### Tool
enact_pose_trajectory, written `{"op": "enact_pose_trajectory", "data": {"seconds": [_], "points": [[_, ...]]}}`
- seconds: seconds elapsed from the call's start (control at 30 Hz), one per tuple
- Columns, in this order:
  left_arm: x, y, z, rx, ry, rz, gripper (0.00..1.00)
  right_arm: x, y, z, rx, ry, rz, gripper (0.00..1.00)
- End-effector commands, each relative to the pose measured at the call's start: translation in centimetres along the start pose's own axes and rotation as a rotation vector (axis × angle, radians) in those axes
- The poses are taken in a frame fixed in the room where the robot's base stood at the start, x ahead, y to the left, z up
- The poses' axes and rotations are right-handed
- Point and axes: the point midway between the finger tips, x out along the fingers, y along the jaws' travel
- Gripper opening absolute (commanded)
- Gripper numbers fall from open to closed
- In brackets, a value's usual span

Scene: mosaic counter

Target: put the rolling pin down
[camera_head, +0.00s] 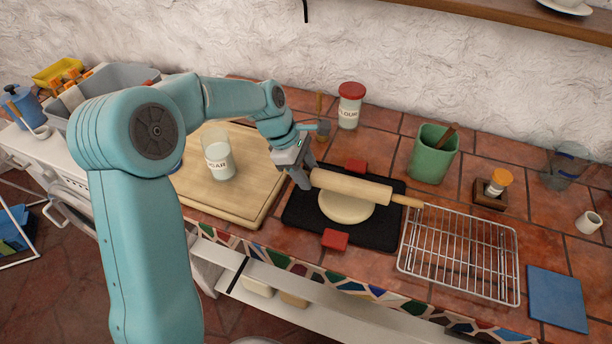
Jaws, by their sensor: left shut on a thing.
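The wooden rolling pin (352,187) lies level across the far part of a flat round of dough (345,208). Whether it touches the dough or is just above it I cannot tell. The dough is on a black mat (376,236) on the tiled counter. My left gripper (305,178) is shut on the rolling pin at its left end and hides that handle. The right handle points toward the wire rack. My right gripper is not in view.
A wire cooling rack (459,255) stands right of the mat, close to the pin's right handle. Red blocks (335,240) sit at the mat's near and far edges. A wooden board (233,208) with a sugar jar (218,158) is left. A flour jar (350,107) and green pot (431,158) stand behind.

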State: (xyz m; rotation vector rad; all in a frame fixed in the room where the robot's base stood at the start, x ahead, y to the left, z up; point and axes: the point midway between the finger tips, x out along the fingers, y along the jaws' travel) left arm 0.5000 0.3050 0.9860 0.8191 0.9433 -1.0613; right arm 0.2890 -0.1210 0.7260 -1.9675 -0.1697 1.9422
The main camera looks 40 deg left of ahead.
Motion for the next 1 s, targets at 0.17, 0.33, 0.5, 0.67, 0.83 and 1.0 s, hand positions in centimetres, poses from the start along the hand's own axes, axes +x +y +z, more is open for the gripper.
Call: {"op": "enact_pose_trajectory", "data": {"seconds": [0.17, 0.33, 0.5, 0.67, 0.83, 1.0], "points": [[1.9, -0.2, -0.8, -0.001, 0.0, 0.0, 0.08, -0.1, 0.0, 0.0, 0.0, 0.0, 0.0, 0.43], [1.9, -0.2, -0.9, 0.0, 0.001, 0.001, 0.08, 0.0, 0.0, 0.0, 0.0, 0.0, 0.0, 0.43], [2.2, -0.2, -1.0, 0.0, 0.0, 0.0, 0.08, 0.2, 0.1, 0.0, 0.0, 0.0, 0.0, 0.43], [2.7, -0.3, -1.2, 0.0, 0.001, -0.001, 0.08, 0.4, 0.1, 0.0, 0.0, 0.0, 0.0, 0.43], [3.2, -0.4, -1.4, 0.001, 0.001, -0.003, 0.08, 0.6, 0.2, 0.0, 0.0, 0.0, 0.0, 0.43], [3.2, -0.5, -1.4, 0.001, 0.001, -0.005, 0.71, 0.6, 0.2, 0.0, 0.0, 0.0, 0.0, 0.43]]}}
